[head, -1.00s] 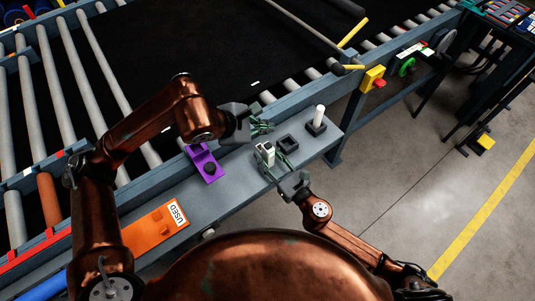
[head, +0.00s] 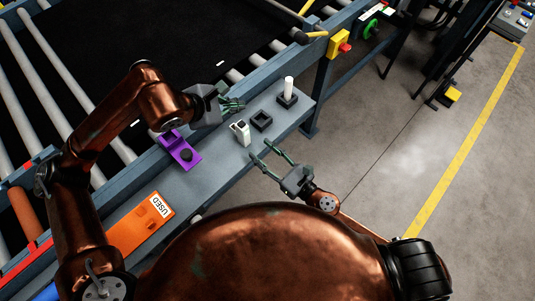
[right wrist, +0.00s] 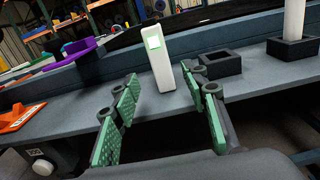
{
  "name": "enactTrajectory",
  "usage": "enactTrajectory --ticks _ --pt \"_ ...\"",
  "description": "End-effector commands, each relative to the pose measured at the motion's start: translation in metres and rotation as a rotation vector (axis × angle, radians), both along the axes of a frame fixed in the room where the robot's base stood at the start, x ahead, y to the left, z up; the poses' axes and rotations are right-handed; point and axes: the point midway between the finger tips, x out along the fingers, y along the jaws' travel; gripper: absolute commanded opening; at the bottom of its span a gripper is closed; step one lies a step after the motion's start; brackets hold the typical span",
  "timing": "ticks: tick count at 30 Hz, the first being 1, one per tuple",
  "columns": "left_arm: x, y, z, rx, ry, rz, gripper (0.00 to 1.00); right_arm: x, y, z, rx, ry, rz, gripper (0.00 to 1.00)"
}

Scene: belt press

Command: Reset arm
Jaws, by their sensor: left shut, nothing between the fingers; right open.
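My left gripper (head: 233,104) is shut and empty above the grey shelf (head: 205,167), near the purple holder (head: 178,150). My right gripper (head: 263,153) is open and empty, off the shelf's front edge. It also shows in the right wrist view (right wrist: 166,112), with green pads apart. A white device with a small screen (head: 240,132) stands upright on the shelf, just beyond the right fingertips and apart from them. In the right wrist view the device (right wrist: 161,62) stands beyond and between the fingers.
An empty black square holder (head: 261,121) is beside the device. A white cylinder (head: 288,88) stands in another black holder (head: 287,101). An orange tray marked USED (head: 138,228) lies at the left. A yellow box with a red button (head: 340,44) is on the frame.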

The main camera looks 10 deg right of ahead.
Motion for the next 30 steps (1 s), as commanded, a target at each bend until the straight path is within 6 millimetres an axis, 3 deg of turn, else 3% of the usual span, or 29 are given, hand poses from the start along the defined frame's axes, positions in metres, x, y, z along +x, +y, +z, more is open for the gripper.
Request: enactTrajectory --ticks 6,18,23,30 --pt "0.0 0.0 0.0 0.0 0.0 0.0 0.0 -0.012 -0.009 0.0 -0.001 0.002 -0.002 0.41" --pt "0.0 0.0 0.005 0.0 -0.002 0.0 0.0 -0.015 -0.011 0.004 -0.004 0.0 0.0 0.41" --pt "-0.003 0.0 0.043 0.0 -0.013 0.0 0.0 -0.016 -0.011 0.041 -0.003 -0.011 0.0 0.41" --pt "-0.007 0.0 0.124 0.0 -0.028 0.0 0.0 -0.017 -0.011 0.121 -0.003 -0.026 0.0 0.41"
